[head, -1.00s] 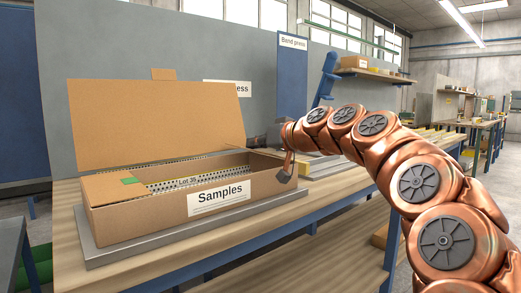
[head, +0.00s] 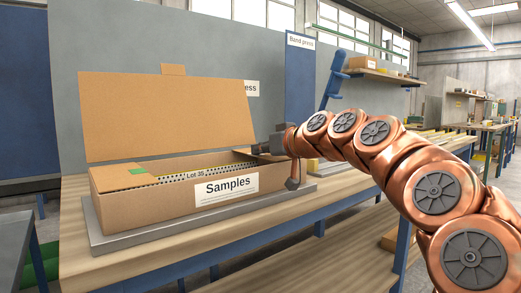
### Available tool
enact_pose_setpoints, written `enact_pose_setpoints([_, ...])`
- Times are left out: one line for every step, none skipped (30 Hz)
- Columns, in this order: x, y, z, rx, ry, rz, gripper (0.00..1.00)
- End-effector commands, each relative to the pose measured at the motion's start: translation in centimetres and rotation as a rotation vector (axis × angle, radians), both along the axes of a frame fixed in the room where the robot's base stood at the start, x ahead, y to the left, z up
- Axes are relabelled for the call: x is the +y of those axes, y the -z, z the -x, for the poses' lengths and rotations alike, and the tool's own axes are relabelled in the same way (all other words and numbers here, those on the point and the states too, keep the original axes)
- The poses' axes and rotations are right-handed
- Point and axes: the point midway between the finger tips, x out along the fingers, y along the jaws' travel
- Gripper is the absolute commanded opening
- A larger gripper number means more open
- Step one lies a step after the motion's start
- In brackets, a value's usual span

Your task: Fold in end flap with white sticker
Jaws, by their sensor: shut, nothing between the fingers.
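The long cardboard box (head: 140,207) with a "Samples" label on its front sits with its large lid (head: 168,115) standing open at the back. The left end flap, with a green sticker (head: 137,171), lies folded in over the left end. My gripper (head: 261,149) is at the right end of the box, its shut fingers pointing left over the upper edge, with nothing between them. The right end flap is mostly hidden behind my gripper and wrist, and I see no white sticker on it. I cannot tell whether the fingers touch it.
The box stands on a grey plate (head: 100,237) on a wooden bench (head: 75,268). A blue "Band press" panel (head: 300,75) stands behind. Bench top left of the box is clear.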

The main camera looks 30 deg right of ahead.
Motion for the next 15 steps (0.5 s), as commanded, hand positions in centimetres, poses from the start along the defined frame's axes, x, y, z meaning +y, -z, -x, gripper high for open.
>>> enact_pose_setpoints([0.0, 0.1, 0.0, 0.002, -0.001, 0.0, 0.0])
enact_pose_setpoints([0.0, 0.1, 0.0, 0.002, -0.001, 0.0, 0.0])
enact_pose_setpoints([0.0, 0.1, 0.0, 0.002, -0.001, 0.0, 0.0])
enact_pose_setpoints([0.0, 0.1, 0.0, 0.002, -0.001, 0.0, 0.0])
enact_pose_setpoints([0.0, 0.1, 0.0, 0.002, -0.001, 0.0, 0.0])
enact_pose_setpoints([0.0, 0.1, 0.0, 0.002, -0.001, 0.0, 0.0])
enact_pose_setpoints([0.0, 0.0, 0.0, 0.002, -0.001, 0.0, 0.0])
enact_pose_setpoints([0.0, -0.1, 0.0, 0.002, -0.001, 0.0, 0.0])
enact_pose_setpoints([0.0, -0.3, 0.0, 0.002, -0.001, 0.0, 0.0])
enact_pose_setpoints([0.0, -0.5, 0.0, 0.002, -0.001, 0.0, 0.0])
enact_pose_setpoints([0.0, -0.8, 0.0, 0.002, -0.001, 0.0, 0.0])
enact_pose_setpoints([0.0, -1.2, 0.0, 0.001, -0.001, 0.0, 0.0])
enact_pose_setpoints([0.0, -1.6, 0.0, 0.001, 0.0, 0.001, 0.0])
enact_pose_setpoints([0.0, -2.0, 0.0, 0.001, 0.0, 0.001, 0.0])
enact_pose_setpoints([0.0, -2.6, 0.0, 0.0, 0.0, 0.001, 0.0])
